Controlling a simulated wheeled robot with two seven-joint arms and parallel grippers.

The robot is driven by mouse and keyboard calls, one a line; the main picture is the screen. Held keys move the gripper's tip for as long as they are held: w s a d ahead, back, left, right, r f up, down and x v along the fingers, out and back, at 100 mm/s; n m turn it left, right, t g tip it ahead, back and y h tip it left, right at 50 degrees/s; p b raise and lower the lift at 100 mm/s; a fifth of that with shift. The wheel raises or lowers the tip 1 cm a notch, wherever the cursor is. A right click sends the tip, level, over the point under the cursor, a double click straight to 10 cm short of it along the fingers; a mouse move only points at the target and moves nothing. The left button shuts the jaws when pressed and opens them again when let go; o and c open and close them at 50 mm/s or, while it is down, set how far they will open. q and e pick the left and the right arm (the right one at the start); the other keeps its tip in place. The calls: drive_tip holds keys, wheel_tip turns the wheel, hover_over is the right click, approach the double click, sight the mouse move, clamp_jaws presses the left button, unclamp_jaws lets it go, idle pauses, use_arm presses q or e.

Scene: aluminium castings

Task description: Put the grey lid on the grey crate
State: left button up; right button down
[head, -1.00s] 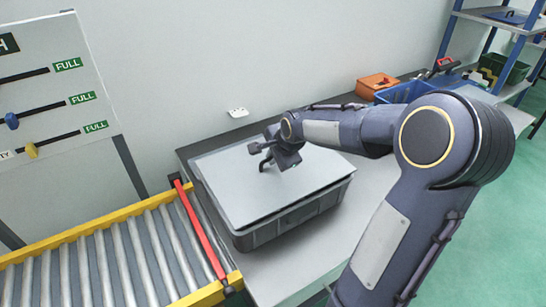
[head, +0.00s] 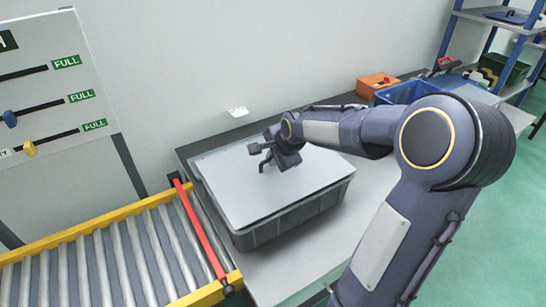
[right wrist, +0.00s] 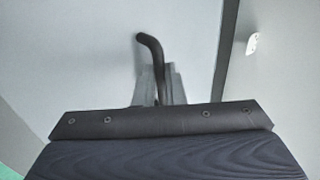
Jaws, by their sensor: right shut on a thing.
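The grey lid (head: 240,192) is a flat light grey plate lying over the top of the darker grey crate (head: 290,224). It looks nearly level, and some of the crate's rim shows along the left and front edges. I cannot tell whether it is fully seated. My right gripper (head: 268,160) is above the middle of the lid, shut on its dark bent handle. In the right wrist view the handle (right wrist: 150,48) sticks out beyond the fingers (right wrist: 158,88), over the lid's surface (right wrist: 95,60). My left gripper is not in view.
The crate stands on a grey table (head: 365,205). A roller conveyor (head: 120,262) with a yellow frame and a red bar (head: 201,235) adjoins on the left. An orange box (head: 377,84) and a blue bin (head: 405,93) are at the back right. The wall is close behind.

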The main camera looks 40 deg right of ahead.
drive_tip(key=shift+f+b, duration=0.55)
drive_tip(key=shift+f, duration=0.15)
drive_tip(key=c, duration=1.4)
unclamp_jaws()
drive_tip(key=shift+c, duration=0.2)
drive_tip(key=v, duration=0.8)
drive_tip(key=shift+a, duration=0.1)
drive_tip(key=s+a+f+n+y, duration=0.2)
drive_tip(key=s+a+f+n, duration=0.1)
drive_tip(key=s+a+n, duration=0.6)
drive_tip(key=s+a+f+n+g+y, duration=0.1)
drive_tip(key=s+a+f+n+y, duration=0.1)
drive_tip(key=s+a+n, duration=0.6)
drive_tip(key=s+a, duration=0.1)
drive_tip(key=s, duration=0.1)
drive_tip(key=shift+s+f+n+y, duration=0.25)
drive_tip(key=shift+f+n+y, duration=0.05)
drive_tip(key=shift+f+n, duration=0.1)
